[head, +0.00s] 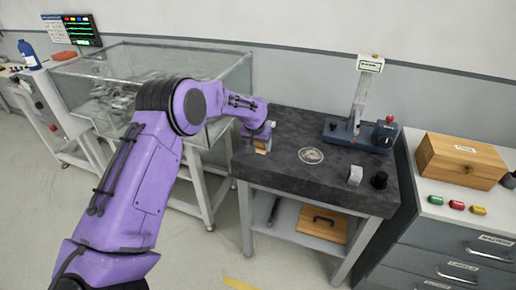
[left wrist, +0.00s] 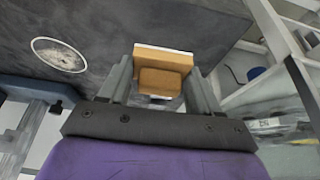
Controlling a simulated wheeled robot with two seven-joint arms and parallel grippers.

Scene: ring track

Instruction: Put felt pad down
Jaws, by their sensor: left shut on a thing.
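My left gripper (head: 266,138) is at the left part of the dark stone-topped table (head: 330,188). It is shut on a tan, wood-coloured block with a pale layer on its far side, which I take to be the felt pad (head: 261,147). In the left wrist view, the felt pad (left wrist: 164,72) sits between the two fingers of the left gripper (left wrist: 162,85), with the dark top behind it. I cannot tell whether the pad touches the top. My right gripper does not show.
A round pale disc (head: 311,155) lies on the top. A glass tank (head: 215,70) stands left. A wooden box (head: 462,160) sits right.

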